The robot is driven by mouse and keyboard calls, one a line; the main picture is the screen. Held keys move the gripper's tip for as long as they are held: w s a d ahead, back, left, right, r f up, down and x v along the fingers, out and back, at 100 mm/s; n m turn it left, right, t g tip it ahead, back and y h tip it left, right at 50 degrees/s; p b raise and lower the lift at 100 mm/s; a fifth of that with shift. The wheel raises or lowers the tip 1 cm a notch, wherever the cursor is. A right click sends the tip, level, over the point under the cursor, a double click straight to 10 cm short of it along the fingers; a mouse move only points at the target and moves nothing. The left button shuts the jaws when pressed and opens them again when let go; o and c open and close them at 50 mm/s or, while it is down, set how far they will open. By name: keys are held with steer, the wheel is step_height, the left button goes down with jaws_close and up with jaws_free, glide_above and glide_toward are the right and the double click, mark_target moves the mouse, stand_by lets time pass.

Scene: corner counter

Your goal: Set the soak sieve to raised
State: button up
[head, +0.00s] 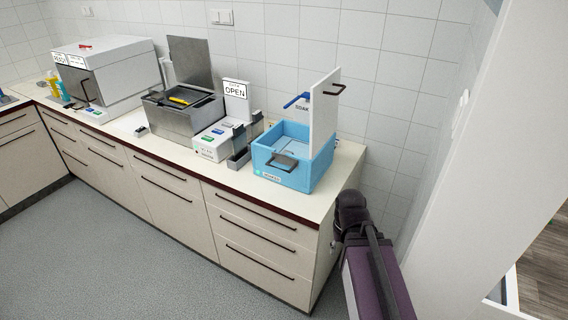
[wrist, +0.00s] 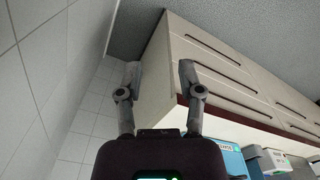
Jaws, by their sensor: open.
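The blue soak basin (head: 270,173) stands near the right end of the counter in the head view. A white sieve panel with a dark handle (head: 283,162) shows low inside its front. A white lid (head: 324,115) stands upright at its right, and a blue tap-like lever (head: 297,100) is behind. Part of the basin shows at the bottom right of the wrist view (wrist: 232,160). My gripper (wrist: 158,75) is open and empty in the wrist view, apart from the basin and pointing at the counter's end. The head view shows my arm low right, not the fingertips.
A steel bath with an open lid (head: 185,112), a white control box with an OPEN sign (head: 212,147) and a white oven-like unit (head: 100,75) line the counter. The counter's end (head: 345,165) and the wall are close to my arm. The floor in front is clear.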

steer(key=shift+o, duration=0.4)
steer(key=w+a+f+n+t+h+b, duration=0.1)
steer(key=w+a+n+h+b, duration=0.2)
steer(key=w, duration=0.6)
steer(key=w+a+n+t+h+b, duration=0.1)
steer(key=w+a+t+h+b, duration=0.15)
steer(key=w+a+h, duration=0.4)
steer(key=w+a+r+n+t+h+b, duration=0.1)
steer(key=w+a+r+n+t+b, duration=0.1)
steer(key=w+a, duration=0.4)
steer(key=w+a+r+n+t+h+b, duration=0.2)
steer(key=w+a, duration=0.4)
steer(key=a, duration=0.7)
steer(key=shift+a+r+t+b, duration=0.35)
steer(key=shift+r+t+b, duration=0.2)
steer(key=shift+r+t, duration=0.45)
steer(key=shift+d+f, duration=0.1)
steer(key=shift+f, duration=0.05)
